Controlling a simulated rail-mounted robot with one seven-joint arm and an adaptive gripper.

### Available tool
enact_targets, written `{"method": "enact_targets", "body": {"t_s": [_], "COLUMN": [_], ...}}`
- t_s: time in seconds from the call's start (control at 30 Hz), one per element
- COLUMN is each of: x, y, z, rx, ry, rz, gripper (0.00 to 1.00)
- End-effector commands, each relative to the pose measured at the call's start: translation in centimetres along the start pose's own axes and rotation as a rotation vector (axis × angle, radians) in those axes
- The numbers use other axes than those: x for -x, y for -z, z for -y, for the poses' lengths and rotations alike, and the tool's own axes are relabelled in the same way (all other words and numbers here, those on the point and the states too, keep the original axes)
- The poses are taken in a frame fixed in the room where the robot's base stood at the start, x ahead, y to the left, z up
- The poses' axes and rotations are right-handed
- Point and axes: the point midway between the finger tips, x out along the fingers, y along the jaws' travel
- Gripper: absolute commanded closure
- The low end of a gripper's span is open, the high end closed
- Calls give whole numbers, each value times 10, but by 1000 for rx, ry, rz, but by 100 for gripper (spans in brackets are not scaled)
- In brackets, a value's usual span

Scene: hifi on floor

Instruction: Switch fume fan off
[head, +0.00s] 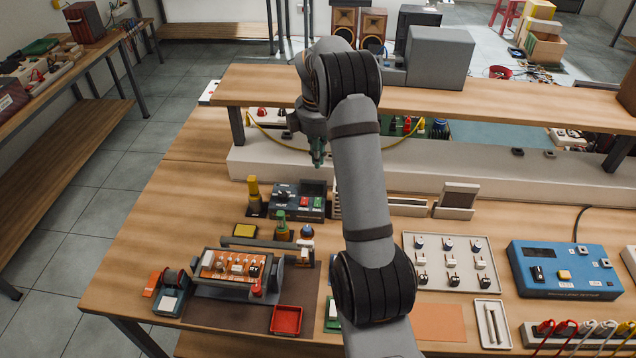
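No label that reads as fume fan is legible, so I cannot tell which control belongs to it. A dark control box (284,208) with a knob, a red button (304,202) and a green button (318,203) sits on the bench left of my arm. A pale panel (434,278) with several small switches lies to the right of my arm. A blue box (565,290) with a black switch and a yellow button is at the far right. My gripper (318,160) hangs above and behind the dark box, apart from it. Its fingers are too small to read.
A raised wooden shelf (260,86) runs across the back, close to my arm. An orange circuit board (232,266) sits in a holder at front left, with a red tray (286,320) beside it. My arm hides part of the bench's middle.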

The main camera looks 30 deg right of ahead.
Motion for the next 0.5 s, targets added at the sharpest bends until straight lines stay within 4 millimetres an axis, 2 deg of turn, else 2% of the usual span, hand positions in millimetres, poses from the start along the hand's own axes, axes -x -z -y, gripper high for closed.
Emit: {"method": "enact_targets", "body": {"t_s": [0.27,0.37,0.5], "x": [-8,-21,-47], "y": [0,0,0], "z": [1,2,2], "rx": [1,0,1], "ry": [4,6,8], "rz": [1,1,2], "gripper": [100,100,100]}}
